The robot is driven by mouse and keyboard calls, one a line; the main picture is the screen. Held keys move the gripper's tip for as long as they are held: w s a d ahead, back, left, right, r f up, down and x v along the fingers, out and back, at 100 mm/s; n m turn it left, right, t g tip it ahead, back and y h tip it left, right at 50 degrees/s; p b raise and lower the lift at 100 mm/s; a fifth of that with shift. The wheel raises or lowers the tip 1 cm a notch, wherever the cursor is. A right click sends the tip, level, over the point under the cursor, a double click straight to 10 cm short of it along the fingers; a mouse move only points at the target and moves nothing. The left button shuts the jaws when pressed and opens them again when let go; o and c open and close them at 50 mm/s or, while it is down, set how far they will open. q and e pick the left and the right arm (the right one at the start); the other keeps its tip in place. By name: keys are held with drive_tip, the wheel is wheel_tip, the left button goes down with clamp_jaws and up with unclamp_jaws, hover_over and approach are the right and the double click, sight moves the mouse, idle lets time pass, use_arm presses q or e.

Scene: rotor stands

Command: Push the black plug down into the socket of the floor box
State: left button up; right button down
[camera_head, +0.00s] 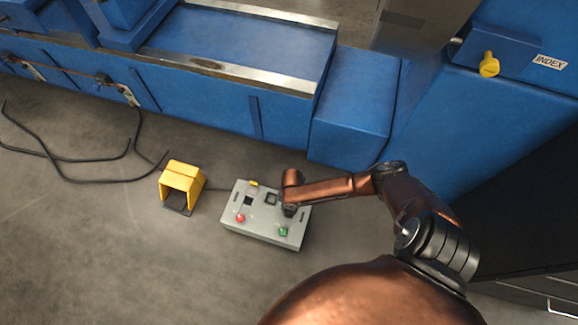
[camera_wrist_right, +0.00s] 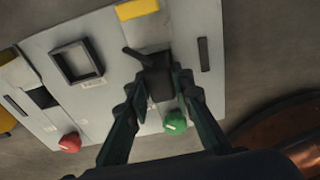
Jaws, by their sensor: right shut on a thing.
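The grey floor box (camera_head: 262,228) sits on the floor. My right gripper (camera_head: 289,209) is over the right part of its top. In the right wrist view the gripper (camera_wrist_right: 158,88) is shut on the black plug (camera_wrist_right: 157,72), with a short black piece sticking out at its upper left. A raised square black frame (camera_wrist_right: 76,62) is on the panel left of the plug; it also shows in the head view (camera_head: 270,198). Further left is a dark square opening (camera_wrist_right: 42,97). Whether the plug touches the panel is hidden. My left gripper is out of view.
The panel has a red button (camera_wrist_right: 70,142), a green button (camera_wrist_right: 174,123) and a yellow piece (camera_wrist_right: 137,9). A yellow foot-pedal housing (camera_head: 182,182) stands left of the box. Black cables (camera_head: 70,158) lie further left. A blue machine (camera_head: 255,65) stands behind.

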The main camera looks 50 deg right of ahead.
drive_tip(key=shift+f, duration=0.2)
drive_tip(key=c, duration=1.6)
unclamp_jaws()
